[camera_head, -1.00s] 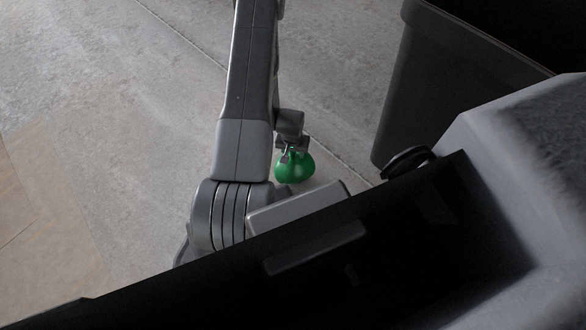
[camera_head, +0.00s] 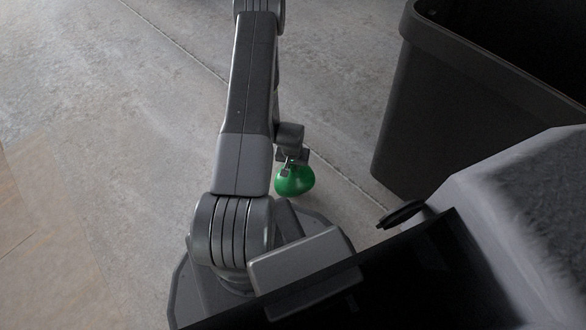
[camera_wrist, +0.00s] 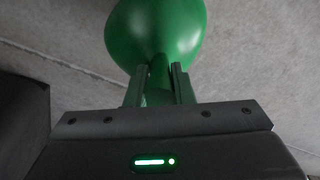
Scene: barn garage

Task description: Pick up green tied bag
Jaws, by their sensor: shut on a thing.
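The green tied bag (camera_head: 295,181) is a round, smooth, glossy green bag with a narrow neck. In the head view it hangs just below my gripper (camera_head: 290,162), beside my arm. In the wrist view the bag (camera_wrist: 156,32) fills the top middle, and its neck runs down between the two fingers of my gripper (camera_wrist: 160,76). The fingers are shut on the neck. Part of the neck is hidden between the fingers. From these views I cannot tell the gap between the bag and the floor.
A large dark open bin (camera_head: 420,130) stands to the right of the bag. The concrete floor (camera_head: 120,130) is clear on the left. A thin seam line (camera_head: 180,50) crosses the floor diagonally. A dark shape shows at the left edge of the wrist view (camera_wrist: 20,120).

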